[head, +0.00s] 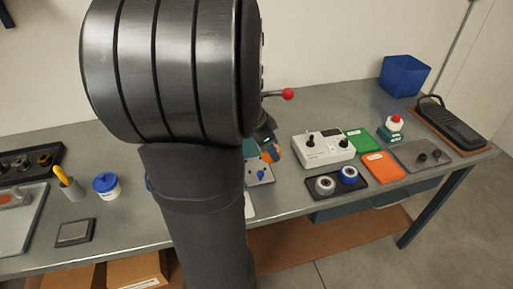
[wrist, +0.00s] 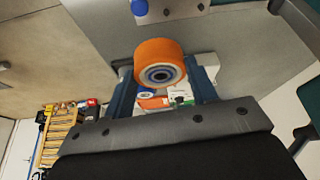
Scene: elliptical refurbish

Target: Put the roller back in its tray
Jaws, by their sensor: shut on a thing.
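The orange roller (wrist: 160,62) has a dark hub and sits between the fingers of my gripper (wrist: 163,76) in the wrist view. My gripper is shut on it. In the head view my gripper (head: 267,138) is partly hidden behind my arm, above the bench, with a bit of orange showing at it. A dark tray (head: 379,180) lies on the bench to its right. It holds a grey roller (head: 325,186) and a blue-and-white roller (head: 348,175) towards its left and middle. My gripper is apart from the tray.
A white control box (head: 322,149) with black knobs stands behind the tray, near a red-tipped lever (head: 287,94). Green (head: 360,141) and orange (head: 384,166) flat bins lie beside it. A grey plate with a blue knob (head: 261,174) lies below my gripper.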

